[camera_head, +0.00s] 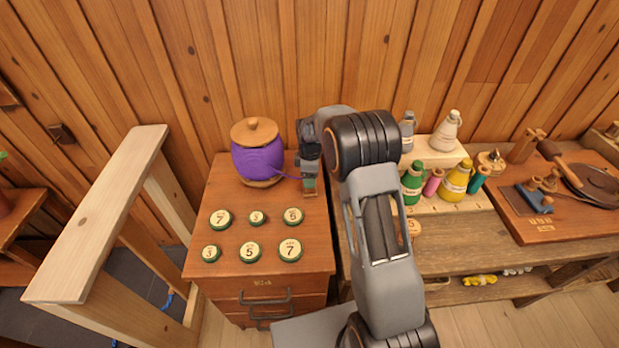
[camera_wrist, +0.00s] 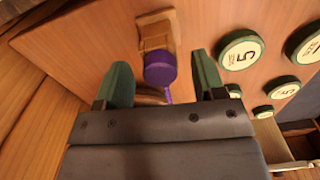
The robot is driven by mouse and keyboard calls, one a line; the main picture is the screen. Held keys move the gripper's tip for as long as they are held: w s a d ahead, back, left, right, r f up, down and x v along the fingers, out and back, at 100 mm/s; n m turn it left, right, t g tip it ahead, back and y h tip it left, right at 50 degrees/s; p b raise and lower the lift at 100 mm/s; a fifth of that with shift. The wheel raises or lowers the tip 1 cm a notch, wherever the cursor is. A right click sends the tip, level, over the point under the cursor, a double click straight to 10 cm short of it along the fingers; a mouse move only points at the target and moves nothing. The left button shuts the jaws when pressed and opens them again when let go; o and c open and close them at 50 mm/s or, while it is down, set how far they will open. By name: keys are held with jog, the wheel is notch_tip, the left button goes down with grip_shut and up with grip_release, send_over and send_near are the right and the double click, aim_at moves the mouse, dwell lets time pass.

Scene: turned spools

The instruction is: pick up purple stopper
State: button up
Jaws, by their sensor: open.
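The purple stopper (camera_wrist: 160,69) shows in the wrist view as a small round purple piece in front of a wooden block (camera_wrist: 155,32). A purple thread runs from it towards my gripper's body. My gripper (camera_wrist: 161,65) is open, with one green finger on each side of the stopper and a visible gap to both. In the head view my gripper (camera_head: 309,176) is over the right back of the cabinet top, and it hides the stopper. A large spool wound with purple thread (camera_head: 258,158) stands to its left, its thread running towards my gripper. The wooden block (camera_head: 311,194) shows just beyond the fingers.
Several round numbered green-rimmed discs (camera_head: 249,251) sit on the cabinet top (camera_head: 232,188) in front of the spool. A plank wall stands close behind. To the right, a bench (camera_head: 450,232) holds bottles and small spools on a pale stand (camera_head: 434,157).

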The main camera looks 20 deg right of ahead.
jog(key=c, duration=1)
